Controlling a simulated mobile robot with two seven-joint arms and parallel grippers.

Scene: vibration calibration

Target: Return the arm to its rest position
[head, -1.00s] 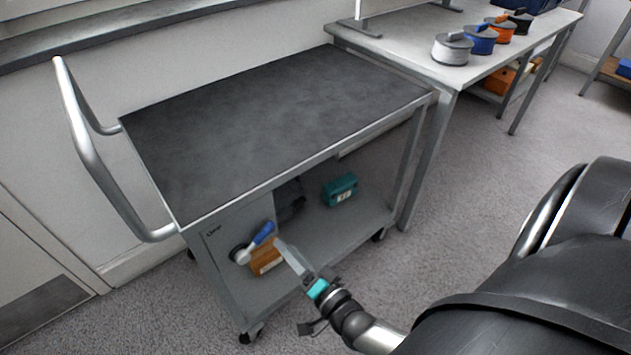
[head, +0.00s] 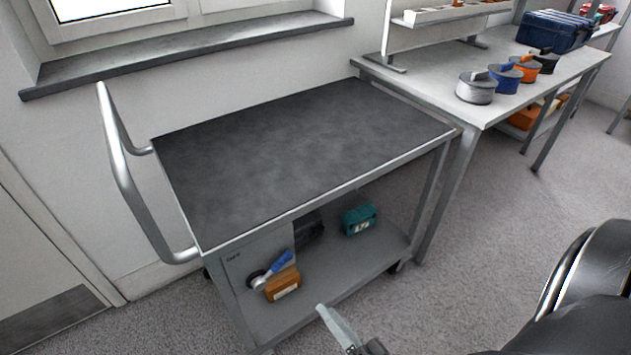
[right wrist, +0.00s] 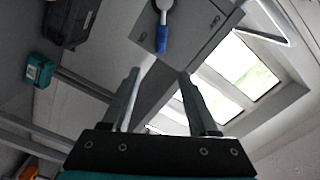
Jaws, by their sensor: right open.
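My right gripper (head: 338,328) shows at the bottom of the head view, in front of the cart's lower shelf and apart from it. In the right wrist view its two fingers (right wrist: 160,105) are spread, with nothing between them. Most of my right arm is below the head picture. My left gripper is not in view.
A grey cart with a bare dark top (head: 300,150) stands ahead. On its lower shelf (head: 375,262) are an orange box (head: 283,285), a teal box (head: 358,219) and a blue-handled tool (head: 279,265). A workbench (head: 430,80) with several round containers stands at right.

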